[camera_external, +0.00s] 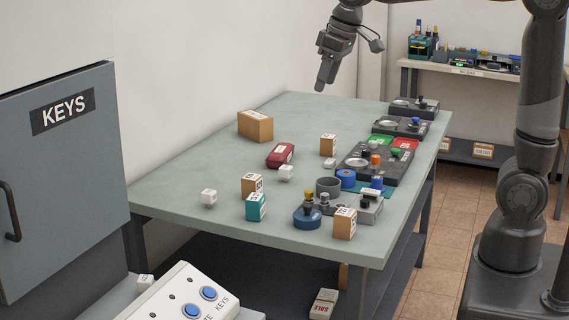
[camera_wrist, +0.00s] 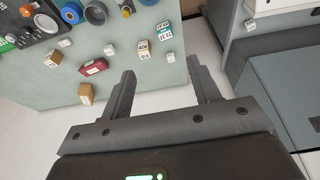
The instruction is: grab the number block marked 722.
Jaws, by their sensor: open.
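Several small number blocks with white labelled faces stand on the grey-green table (camera_external: 190,178). A teal block (camera_external: 256,207) is near the front edge, with a tan block (camera_external: 252,186) just behind it. Another tan block (camera_external: 345,224) is at the front right corner and one more tan block (camera_external: 328,145) is farther back. I cannot read which is marked 722. In the wrist view, the teal block (camera_wrist: 164,31) and a tan block (camera_wrist: 145,49) lie beyond my gripper (camera_wrist: 160,68). My gripper (camera_external: 321,84) is open and empty, high above the table's far side.
A cardboard box (camera_external: 255,127), a dark red case (camera_external: 280,155) and small white cubes (camera_external: 209,198) share the table. Stamps and dark devices (camera_external: 374,162) crowd its right side. A grey KEYS cabinet (camera_external: 62,180) stands at left. The table's left part is mostly clear.

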